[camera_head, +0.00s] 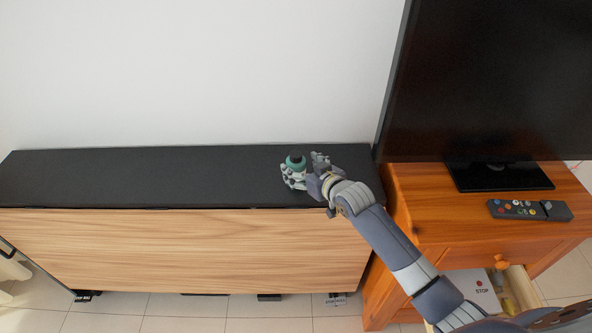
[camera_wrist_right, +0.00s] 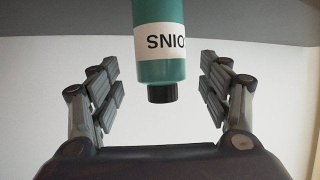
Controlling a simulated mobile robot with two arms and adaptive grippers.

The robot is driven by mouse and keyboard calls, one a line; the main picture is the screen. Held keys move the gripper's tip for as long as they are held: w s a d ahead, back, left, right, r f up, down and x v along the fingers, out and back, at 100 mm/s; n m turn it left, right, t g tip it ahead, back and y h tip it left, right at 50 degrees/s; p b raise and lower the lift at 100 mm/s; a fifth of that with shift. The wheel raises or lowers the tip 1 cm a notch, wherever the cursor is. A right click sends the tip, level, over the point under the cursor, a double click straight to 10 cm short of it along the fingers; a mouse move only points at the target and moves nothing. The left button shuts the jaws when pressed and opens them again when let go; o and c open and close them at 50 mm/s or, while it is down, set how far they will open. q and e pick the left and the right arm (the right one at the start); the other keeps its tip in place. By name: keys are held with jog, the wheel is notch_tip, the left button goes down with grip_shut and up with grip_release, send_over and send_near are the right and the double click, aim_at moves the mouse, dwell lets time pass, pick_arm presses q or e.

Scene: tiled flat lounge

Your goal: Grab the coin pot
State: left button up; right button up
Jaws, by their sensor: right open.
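The coin pot (camera_head: 295,161) is a teal cylinder with a black cap, standing on the black top of the wooden cabinet. In the right wrist view the pot (camera_wrist_right: 158,20) shows large, with a white label band partly lettered "SNIO" and its cap pointing down in the picture. My right gripper (camera_head: 304,170) is open at the pot, reaching in from the right. In the right wrist view its fingers stand on either side of the pot, with gaps on both sides. The fingers hide the pot's lower part in the head view. My left gripper is not in view.
The cabinet top (camera_head: 140,178) is bare left of the pot, with a white wall behind. At right, an orange wooden stand (camera_head: 430,215) holds a large TV (camera_head: 490,80) and a dark remote (camera_head: 530,210). Its drawer (camera_head: 525,285) is open below my right arm.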

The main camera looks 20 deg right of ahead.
jog(key=shift+x, duration=1.95)
jog(key=shift+r, duration=0.1)
jog(key=c, duration=1.2)
